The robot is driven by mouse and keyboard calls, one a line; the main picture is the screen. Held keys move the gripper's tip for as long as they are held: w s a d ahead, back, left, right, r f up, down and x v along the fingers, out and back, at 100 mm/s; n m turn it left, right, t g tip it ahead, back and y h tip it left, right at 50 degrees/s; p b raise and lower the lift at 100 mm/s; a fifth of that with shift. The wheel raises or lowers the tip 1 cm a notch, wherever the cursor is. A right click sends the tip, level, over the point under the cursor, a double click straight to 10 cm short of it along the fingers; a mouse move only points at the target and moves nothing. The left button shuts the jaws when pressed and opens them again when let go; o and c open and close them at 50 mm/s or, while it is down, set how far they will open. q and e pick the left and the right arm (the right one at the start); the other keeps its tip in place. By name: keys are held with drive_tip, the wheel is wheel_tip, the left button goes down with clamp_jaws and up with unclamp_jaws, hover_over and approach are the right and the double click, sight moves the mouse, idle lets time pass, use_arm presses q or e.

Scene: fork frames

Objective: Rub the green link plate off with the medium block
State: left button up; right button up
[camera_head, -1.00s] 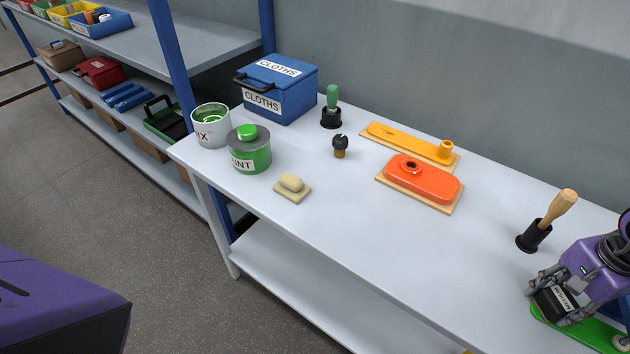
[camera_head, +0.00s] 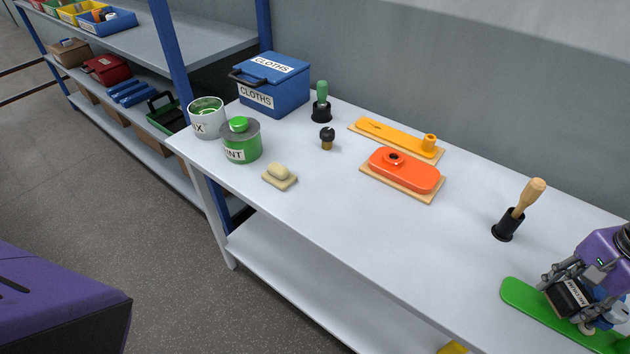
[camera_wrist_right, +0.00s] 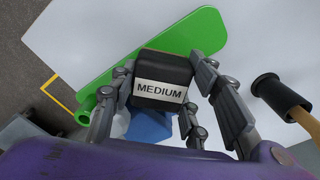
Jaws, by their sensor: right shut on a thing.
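The green link plate (camera_head: 522,295) lies at the right end of the white bench, with its near right part cut by the frame edge. It also shows in the right wrist view (camera_wrist_right: 200,36). The medium block (camera_head: 567,297) is dark with a white MEDIUM label (camera_wrist_right: 160,91). My right gripper (camera_head: 566,290) is shut on the block and holds it over the plate; whether the block touches the plate I cannot tell. In the right wrist view the fingers (camera_wrist_right: 160,88) flank the block on both sides. My left gripper is not in view.
A wooden-handled tool (camera_head: 528,198) stands in a black holder close behind the plate. An orange plate (camera_head: 415,172) and a yellow link (camera_head: 390,134) lie on boards further left. Paint tin (camera_head: 242,145), soap-like block (camera_head: 279,172) and CLOTHS box (camera_head: 285,84) stand at the far left.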

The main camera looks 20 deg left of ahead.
drive_tip(key=shift+r, duration=0.7)
drive_tip(key=shift+d+r+p, duration=0.2)
drive_tip(key=shift+r+p, duration=0.25)
drive_tip(key=shift+r, duration=0.95)
drive_tip(key=shift+r+p, duration=0.2)
drive_tip(key=shift+p, duration=0.1)
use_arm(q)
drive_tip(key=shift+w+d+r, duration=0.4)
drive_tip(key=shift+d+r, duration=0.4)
